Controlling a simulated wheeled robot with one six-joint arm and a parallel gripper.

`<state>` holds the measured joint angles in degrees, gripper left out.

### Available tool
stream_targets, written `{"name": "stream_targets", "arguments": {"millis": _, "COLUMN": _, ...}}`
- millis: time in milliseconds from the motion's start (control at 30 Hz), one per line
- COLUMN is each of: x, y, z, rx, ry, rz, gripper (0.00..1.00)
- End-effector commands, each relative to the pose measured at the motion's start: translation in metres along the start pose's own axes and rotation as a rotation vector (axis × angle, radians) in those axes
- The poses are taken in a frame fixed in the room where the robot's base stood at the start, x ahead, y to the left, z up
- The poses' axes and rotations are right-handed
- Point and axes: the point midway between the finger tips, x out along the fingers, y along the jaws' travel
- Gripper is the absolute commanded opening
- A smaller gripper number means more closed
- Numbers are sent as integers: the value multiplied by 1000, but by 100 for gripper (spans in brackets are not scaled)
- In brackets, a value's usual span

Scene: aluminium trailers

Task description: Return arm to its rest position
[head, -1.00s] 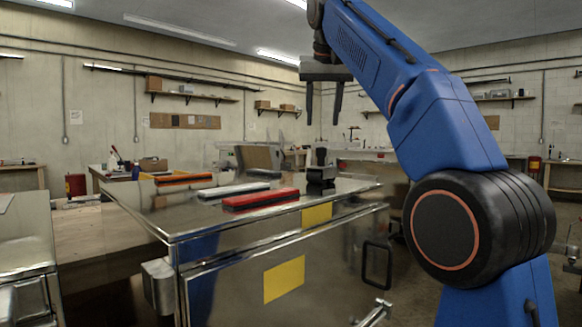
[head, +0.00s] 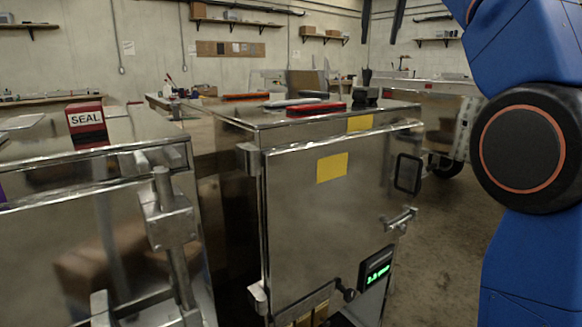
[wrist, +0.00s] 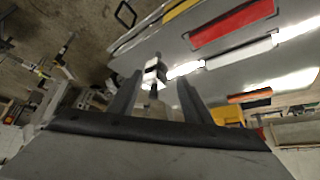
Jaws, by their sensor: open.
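My blue arm (head: 520,250) rises along the right edge of the head view, and its upper part is cut off by the frame. My gripper (head: 379,40) shows only as two dark fingers pointing down at the top edge, apart from each other. In the wrist view, my gripper (wrist: 158,82) is open and nothing is held between its fingers. It is above the metal trailer (head: 300,210), clear of its top.
A red bar (head: 316,109), white and orange bars and a dark upright object (head: 366,92) are on the trailer's top. A red SEAL box (head: 86,120) stands on another metal unit at left. Open floor (head: 450,220) lies right of the trailer.

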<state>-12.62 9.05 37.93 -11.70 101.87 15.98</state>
Motion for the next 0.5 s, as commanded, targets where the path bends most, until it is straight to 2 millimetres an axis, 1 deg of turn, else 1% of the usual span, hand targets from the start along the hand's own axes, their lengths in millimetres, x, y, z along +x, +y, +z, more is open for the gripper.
{"name": "stream_targets", "arguments": {"millis": 267, "x": 6, "y": 9, "z": 15, "rx": -16, "ry": -10, "rz": 1, "gripper": 45}}
{"name": "stream_targets", "arguments": {"millis": 367, "x": 9, "y": 13, "z": 23, "rx": -24, "ry": -15, "rz": 1, "gripper": 45}}
{"name": "stream_targets", "arguments": {"millis": 500, "x": 14, "y": 21, "z": 38, "rx": -37, "ry": -22, "rz": -1, "gripper": 45}}
